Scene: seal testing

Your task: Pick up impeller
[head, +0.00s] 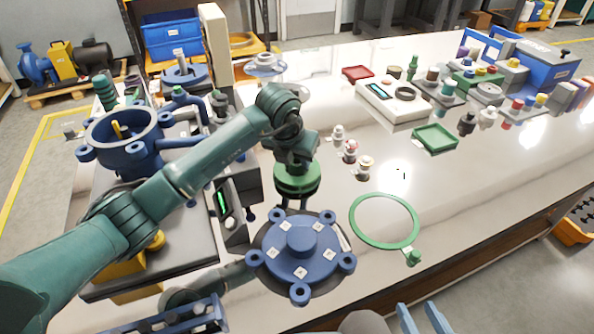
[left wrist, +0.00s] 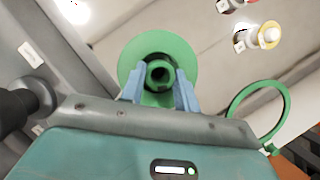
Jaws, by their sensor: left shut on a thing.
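The impeller (left wrist: 157,45) is a green disc with a raised round hub and central bore. My left gripper (left wrist: 160,92) is shut on its hub, with one blue finger on each side in the left wrist view. In the head view the green disc (head: 297,182) shows just beyond the blue bolted cover, below my left wrist. I cannot tell how high it is above the bench. My right gripper (head: 422,316) is at the bottom edge of the head view. Its light blue fingers are apart and empty.
The blue cover (head: 301,238) lies below the impeller. A green ring (head: 356,229) lies to its right, and several small seals (head: 351,151) stand behind. The blue pump housing (head: 118,152) is at left. A green tray (head: 435,139) is further back. The bench (head: 480,190) is clear at right.

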